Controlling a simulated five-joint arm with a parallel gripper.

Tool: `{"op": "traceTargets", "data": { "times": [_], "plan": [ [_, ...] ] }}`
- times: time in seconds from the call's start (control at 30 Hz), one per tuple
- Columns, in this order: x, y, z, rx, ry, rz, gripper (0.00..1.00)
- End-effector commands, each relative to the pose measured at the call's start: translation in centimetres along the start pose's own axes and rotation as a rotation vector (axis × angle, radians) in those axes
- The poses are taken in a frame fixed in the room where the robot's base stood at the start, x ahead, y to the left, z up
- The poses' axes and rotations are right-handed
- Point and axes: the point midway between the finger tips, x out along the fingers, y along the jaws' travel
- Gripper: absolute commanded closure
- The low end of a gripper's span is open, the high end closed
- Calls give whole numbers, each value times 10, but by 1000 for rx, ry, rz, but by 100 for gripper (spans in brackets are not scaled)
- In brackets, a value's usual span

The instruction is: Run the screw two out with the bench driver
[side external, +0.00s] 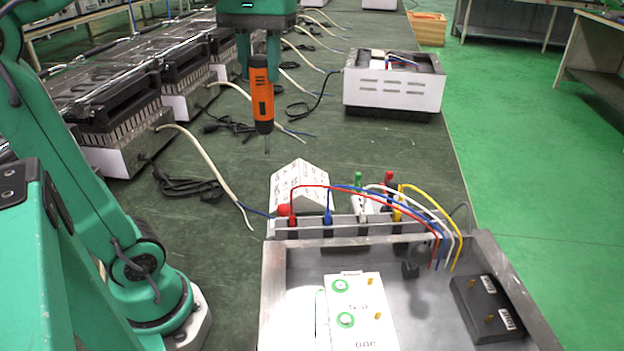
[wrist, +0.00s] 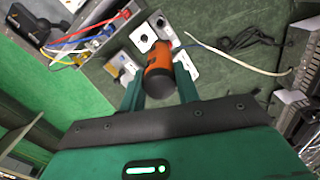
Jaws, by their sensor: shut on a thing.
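My gripper (side external: 259,62) is shut on the orange and black bench driver (side external: 262,97). It holds the driver upright in the air, bit down, above the green bench and behind the metal tray. The driver also shows between the fingers in the wrist view (wrist: 158,75). A white block (side external: 358,322) in the tray is marked "two" and "one". Screw two (side external: 340,286), in a green ring, is on the far part of the block. A similar green-ringed screw one (side external: 345,320) is nearer. The driver is well apart from both.
The metal tray (side external: 275,290) holds a black block (side external: 487,309) at its right. A rack of coloured test leads (side external: 370,226) crosses its far edge. A white faceted block (side external: 300,185) stands behind the rack. A white open box (side external: 394,92) and heater units (side external: 110,120) stand farther back.

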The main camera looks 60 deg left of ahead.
Motion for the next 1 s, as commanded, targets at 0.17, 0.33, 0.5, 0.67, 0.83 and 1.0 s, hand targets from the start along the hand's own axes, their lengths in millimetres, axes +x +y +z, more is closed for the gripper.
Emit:
{"op": "traceTargets", "data": {
  "times": [0.17, 0.33, 0.5, 0.67, 0.83, 1.0],
  "plan": [
    [1, 21, 6, 100, 0, 0, 100],
    [0, 43, 15, 211, 0, 0, 100],
    [0, 70, 29, 347, 0, 1, 100],
    [0, 94, 45, 478, 0, 1, 100],
    [0, 119, 66, 618, 0, 1, 100],
    [0, 142, 90, 757, 1, 1, 100]
  ]
}}
